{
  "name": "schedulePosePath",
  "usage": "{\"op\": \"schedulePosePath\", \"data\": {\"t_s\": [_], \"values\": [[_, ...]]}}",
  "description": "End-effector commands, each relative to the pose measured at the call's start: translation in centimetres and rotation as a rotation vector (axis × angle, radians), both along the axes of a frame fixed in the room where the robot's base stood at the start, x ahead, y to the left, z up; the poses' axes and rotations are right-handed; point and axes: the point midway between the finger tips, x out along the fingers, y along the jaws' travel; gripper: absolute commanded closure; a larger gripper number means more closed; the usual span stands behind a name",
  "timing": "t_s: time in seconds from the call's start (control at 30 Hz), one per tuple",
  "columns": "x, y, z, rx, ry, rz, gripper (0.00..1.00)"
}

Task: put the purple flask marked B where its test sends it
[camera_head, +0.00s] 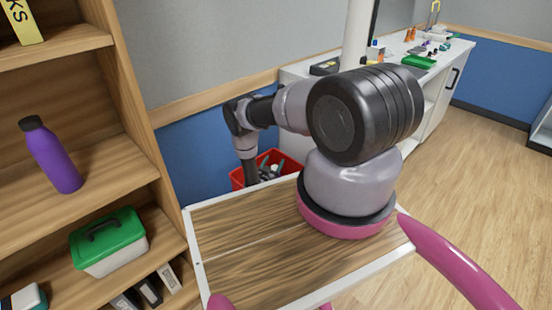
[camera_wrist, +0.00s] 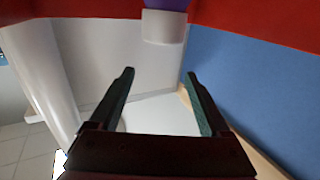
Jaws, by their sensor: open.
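A purple flask (camera_head: 52,158) with a dark cap stands on the middle shelf of the wooden unit at the left in the head view. I can make out no letter on it. My gripper is well away to its right, its wrist hanging down by the red crate (camera_head: 237,178). In the wrist view my gripper (camera_wrist: 158,80) is open, with nothing between its two dark fingers. A purple piece (camera_wrist: 167,4) above a white block (camera_wrist: 163,27) shows at the top edge there, cut off; I cannot tell what it is.
A green-lidded box (camera_head: 108,243) stands on the lower shelf (camera_head: 178,243). A white bench (camera_head: 432,77) at the back right carries a green tray (camera_head: 419,61) and several small things. A blue wall (camera_head: 190,147) is behind the crate. The floor at right is clear.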

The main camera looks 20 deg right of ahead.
Motion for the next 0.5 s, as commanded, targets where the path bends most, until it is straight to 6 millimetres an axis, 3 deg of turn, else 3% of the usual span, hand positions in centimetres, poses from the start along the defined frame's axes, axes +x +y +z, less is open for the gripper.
{"op": "schedulePosePath", "data": {"t_s": [0.13, 0.3, 0.5], "values": [[-1.5, 1.6, 0.1, -0.001, 0.001, 0.003, 0.19], [-2.3, 2.2, 0.1, -0.002, -0.001, 0.001, 0.19], [-1.4, 2.3, 1.0, 0.018, -0.009, -0.004, 0.19]]}}
